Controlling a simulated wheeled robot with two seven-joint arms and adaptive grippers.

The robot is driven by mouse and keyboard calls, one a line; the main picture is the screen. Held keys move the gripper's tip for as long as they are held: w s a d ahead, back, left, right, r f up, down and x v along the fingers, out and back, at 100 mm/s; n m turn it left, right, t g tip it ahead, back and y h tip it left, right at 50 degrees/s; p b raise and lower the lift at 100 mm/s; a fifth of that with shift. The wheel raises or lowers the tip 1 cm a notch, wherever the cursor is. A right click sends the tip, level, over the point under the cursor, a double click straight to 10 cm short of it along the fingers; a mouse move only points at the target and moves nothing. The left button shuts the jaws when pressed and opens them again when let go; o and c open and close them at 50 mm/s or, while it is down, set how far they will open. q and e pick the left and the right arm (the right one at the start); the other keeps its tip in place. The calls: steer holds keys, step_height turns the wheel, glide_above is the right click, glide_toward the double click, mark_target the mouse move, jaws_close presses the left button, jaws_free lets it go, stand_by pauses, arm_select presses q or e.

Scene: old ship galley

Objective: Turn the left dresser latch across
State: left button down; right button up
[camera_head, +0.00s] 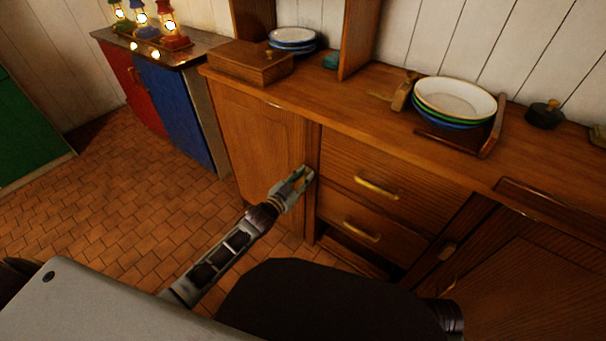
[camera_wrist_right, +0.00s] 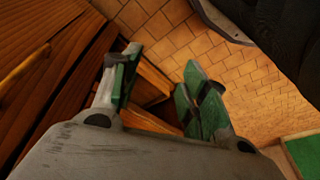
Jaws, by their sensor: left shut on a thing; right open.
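The dresser (camera_head: 262,145) has a left door below its top. My left gripper (camera_head: 303,177) reaches that door's right edge, beside the upright next to the drawers. It is shut on the left dresser latch (camera_head: 299,182), of which only a small yellowish bit shows between the fingers. The fingers hide the rest, so I cannot tell the latch's angle. My right gripper (camera_wrist_right: 158,88) is open and empty in the right wrist view, with green finger pads apart above the tiled floor.
Brass drawer handles (camera_head: 377,188) stick out right of the left gripper. A right-hand door latch (camera_head: 449,249) shows further right. Stacked bowls (camera_head: 455,100), plates (camera_head: 292,36) and a wooden box (camera_head: 250,64) stand on the dresser top. The tiled floor (camera_head: 130,215) at left is clear.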

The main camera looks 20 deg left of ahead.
arm_select(q)
steer(key=m+p, duration=0.2)
steer(key=m, duration=0.2)
steer(key=shift+d, duration=0.2)
steer(key=shift+s+d+f+m, duration=0.1)
steer(key=shift+f+m, duration=0.1)
steer(key=shift+m, duration=1.7)
steer(key=shift+d+f+m, duration=0.1)
steer(key=shift+f+m, duration=0.1)
steer(key=shift+m, duration=1.7)
steer(key=shift+s+d+f+m, duration=0.1)
steer(key=shift+f+m, duration=0.1)
steer(key=shift+m, duration=1.7)
arm_select(e)
steer(key=shift+s+d+f+g, duration=0.1)
steer(key=shift+d+f, duration=0.05)
steer(key=shift+f, duration=0.45)
steer(key=shift+s+d+f+g, duration=0.1)
steer(key=shift+s+f, duration=0.05)
steer(key=shift+f, duration=0.45)
steer(key=shift+s+d+f+g, duration=0.1)
steer(key=shift+d+f, duration=0.05)
steer(key=shift+f, duration=0.45)
arm_select(q)
steer(key=c, duration=1.3)
jaws_free()
steer(key=shift+a, duration=0.1)
arm_select(e)
steer(key=shift+s+f, duration=0.1)
